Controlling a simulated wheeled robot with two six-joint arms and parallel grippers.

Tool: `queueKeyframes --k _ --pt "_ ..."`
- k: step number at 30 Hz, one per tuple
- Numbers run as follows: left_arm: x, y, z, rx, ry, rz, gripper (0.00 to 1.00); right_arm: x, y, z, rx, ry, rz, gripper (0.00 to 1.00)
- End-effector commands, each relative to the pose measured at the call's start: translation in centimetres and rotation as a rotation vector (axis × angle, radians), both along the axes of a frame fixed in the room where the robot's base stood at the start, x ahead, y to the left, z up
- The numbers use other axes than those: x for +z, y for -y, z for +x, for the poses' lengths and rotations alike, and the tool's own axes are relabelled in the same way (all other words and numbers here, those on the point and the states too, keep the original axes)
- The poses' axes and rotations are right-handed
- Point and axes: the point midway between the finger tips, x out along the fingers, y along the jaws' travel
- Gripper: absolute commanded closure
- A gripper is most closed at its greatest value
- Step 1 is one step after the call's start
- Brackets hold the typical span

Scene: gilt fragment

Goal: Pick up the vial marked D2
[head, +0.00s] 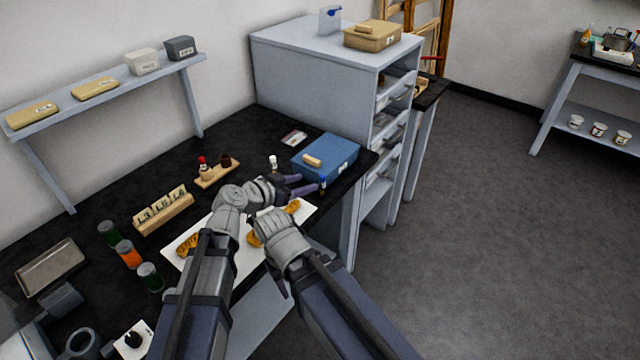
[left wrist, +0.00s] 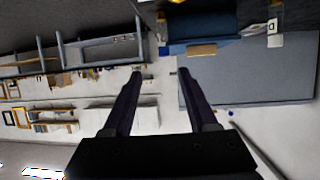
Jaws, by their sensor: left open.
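A small vial with a blue cap (head: 322,184) stands at the table's front edge, by the near corner of the blue box. Its mark is too small to read. My left gripper (head: 308,184) is open, with its fingers pointing at this vial from the left. In the left wrist view, which is upside down, a small upright thing that looks like the vial (left wrist: 162,35) lies beyond the gap between the open fingers (left wrist: 160,73). A second vial with a pale cap (head: 273,162) stands farther back; its mark is unreadable too. My right arm is in front, and its fingers are mostly hidden.
The blue box (head: 340,150) with a wooden handle sits just behind the blue-capped vial. A white board (head: 190,262) with orange-brown pieces lies under my arms. A wooden block with lettered tiles (head: 163,213) and a small rack (head: 217,177) stand to the left. The grey cabinet (head: 310,85) rises behind.

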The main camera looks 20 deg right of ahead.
Motion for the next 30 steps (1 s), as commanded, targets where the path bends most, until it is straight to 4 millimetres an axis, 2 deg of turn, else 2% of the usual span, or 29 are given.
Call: queueKeyframes --k 9,14,23,27,30 --pt "-1.2 1.9 1.4 -0.002 -0.002 0.002 0.42 -1.2 0.0 0.0 0.0 0.0 0.0 0.5" --pt "-1.3 2.1 1.4 -0.001 -0.003 0.002 0.42 -1.2 0.0 0.0 0.0 0.0 0.0 0.5" --pt "-3.5 4.1 3.8 -0.002 -0.002 0.002 0.42 -3.4 0.0 0.0 0.0 0.0 0.0 0.5" --pt "-3.8 5.3 4.4 -0.001 -0.004 0.002 0.42 -3.8 0.0 0.0 0.001 0.0 0.0 0.5" --pt "-3.7 5.4 4.4 -0.001 -0.003 0.003 0.42 -3.7 0.0 0.0 0.001 0.0 0.0 0.5"
